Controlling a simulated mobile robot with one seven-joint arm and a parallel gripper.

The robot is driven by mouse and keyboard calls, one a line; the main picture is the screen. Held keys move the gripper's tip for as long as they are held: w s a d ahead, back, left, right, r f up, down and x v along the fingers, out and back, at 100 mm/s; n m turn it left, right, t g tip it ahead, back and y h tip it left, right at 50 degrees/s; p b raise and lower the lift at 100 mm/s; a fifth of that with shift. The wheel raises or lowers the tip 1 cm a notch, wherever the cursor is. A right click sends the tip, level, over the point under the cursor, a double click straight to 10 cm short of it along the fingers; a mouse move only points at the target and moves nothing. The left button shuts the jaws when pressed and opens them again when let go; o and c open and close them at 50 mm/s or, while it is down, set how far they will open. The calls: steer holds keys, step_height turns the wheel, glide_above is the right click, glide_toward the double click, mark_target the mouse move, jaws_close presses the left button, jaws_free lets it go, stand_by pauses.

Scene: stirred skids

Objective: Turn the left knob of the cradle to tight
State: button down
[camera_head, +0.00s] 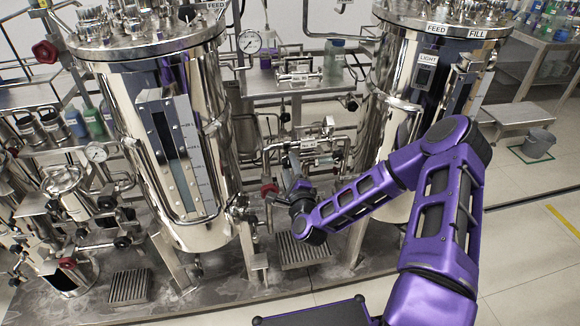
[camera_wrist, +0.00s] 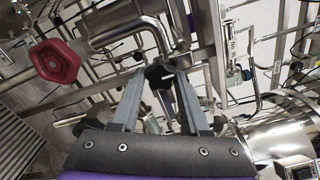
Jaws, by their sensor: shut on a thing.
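My gripper (camera_wrist: 163,80) is shut on a small black knob (camera_wrist: 155,73) in the wrist view. One grey fingertip is on each side of it, and the fingers hide part of it. The knob sits by steel pipework just below a bent pipe (camera_wrist: 128,27). A pale mark shows on the black part between the fingers. In the head view my gripper (camera_head: 297,187) reaches into the pipework between the two steel tanks, and the knob is too small to make out there. I cannot read any tight marking, nor tell the cradle's outline clearly.
A red handwheel (camera_wrist: 55,62) is left of my gripper; it also shows in the head view (camera_head: 268,188). Steel tanks stand left (camera_head: 212,110) and right (camera_head: 400,110). Pipe fittings (camera_head: 318,142) crowd the space behind.

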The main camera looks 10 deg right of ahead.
steer(key=shift+c, duration=2)
jaws_free()
steer(key=s+p, duration=0.1)
steer(key=s, duration=1.6)
steer(key=shift+s, duration=0.25)
